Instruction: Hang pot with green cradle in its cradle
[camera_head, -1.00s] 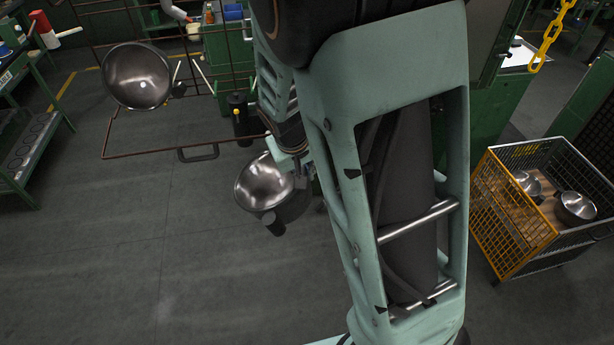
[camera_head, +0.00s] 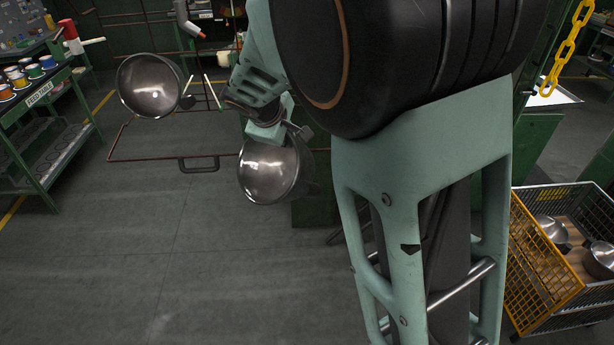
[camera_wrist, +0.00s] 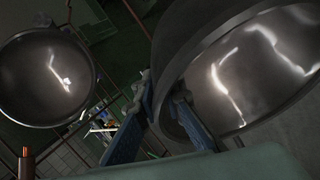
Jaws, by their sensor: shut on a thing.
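My gripper (camera_wrist: 163,95) is shut on a steel pot (camera_head: 270,172), gripping it at its side. The pot hangs in the air, tilted, with its shiny bowl facing the head camera. The held pot also fills the right of the wrist view (camera_wrist: 255,75). In the head view a pair of thin prongs, one pale (camera_head: 187,86) and one greenish (camera_head: 212,91), stands on the rack (camera_head: 150,160) left of and above the held pot. The prongs look empty. The contact between fingers and pot is partly hidden.
Another steel pot (camera_head: 148,85) hangs on the rack left of the prongs; it also shows in the wrist view (camera_wrist: 45,75). A yellow wire crate (camera_head: 545,270) with several pots stands at right. A green shelf (camera_head: 50,130) is at left. The floor in front is clear.

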